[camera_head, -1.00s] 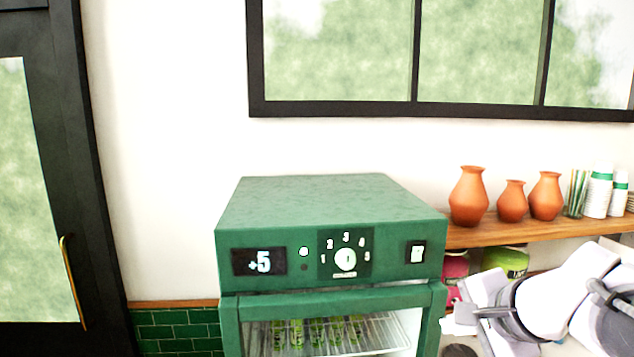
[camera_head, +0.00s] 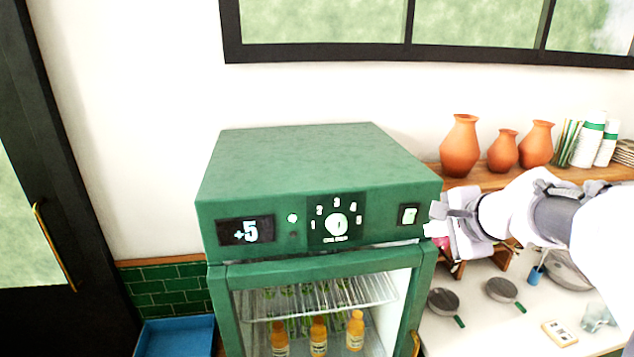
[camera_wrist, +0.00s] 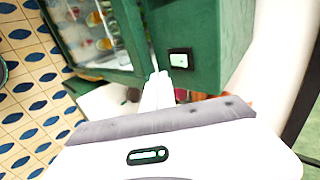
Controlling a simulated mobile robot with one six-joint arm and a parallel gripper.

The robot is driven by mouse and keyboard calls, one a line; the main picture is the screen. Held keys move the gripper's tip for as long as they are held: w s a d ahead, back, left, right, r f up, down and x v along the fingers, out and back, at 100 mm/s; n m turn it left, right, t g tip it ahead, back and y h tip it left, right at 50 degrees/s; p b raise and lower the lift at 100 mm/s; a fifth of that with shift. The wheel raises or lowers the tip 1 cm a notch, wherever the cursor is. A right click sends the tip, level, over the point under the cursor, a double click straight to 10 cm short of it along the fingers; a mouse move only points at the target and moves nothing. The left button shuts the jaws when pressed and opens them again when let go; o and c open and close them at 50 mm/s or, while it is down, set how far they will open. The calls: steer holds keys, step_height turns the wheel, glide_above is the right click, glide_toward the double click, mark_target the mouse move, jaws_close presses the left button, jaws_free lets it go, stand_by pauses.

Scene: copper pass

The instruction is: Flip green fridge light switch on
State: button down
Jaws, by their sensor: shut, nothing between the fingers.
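The green fridge (camera_head: 300,170) stands left of my arm, with a control panel along its top front. The light switch (camera_head: 408,214) is a pale rocker in a black frame at the panel's right end; in the head view it looks lit greenish-white. It also shows in the wrist view (camera_wrist: 180,60), just beyond my fingertips. My gripper (camera_head: 432,222) is just right of the switch, its fingers pointing at the panel. In the wrist view the fingers (camera_wrist: 158,88) are together and empty. I cannot tell whether they touch the fridge.
The panel also has a +5 display (camera_head: 245,231) and a numbered dial (camera_head: 336,225). Clay vases (camera_head: 461,146) stand on the wooden shelf at right. Pans (camera_head: 443,301) lie on the white counter below my arm. A blue bin (camera_head: 175,335) stands left of the fridge.

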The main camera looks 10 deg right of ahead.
mark_target(409, 219)
steer(key=shift+w+a+f+p, duration=0.1)
steer(key=shift+w+f+p, duration=0.2)
steer(key=shift+w, duration=0.85)
steer(key=shift+w+f+p, duration=0.25)
steer(key=shift+w+p, duration=0.05)
steer(key=shift+w, duration=0.85)
steer(key=shift+w+a+f+p, duration=0.1)
steer(key=shift+w+f+p, duration=0.2)
steer(key=shift+w, duration=0.85)
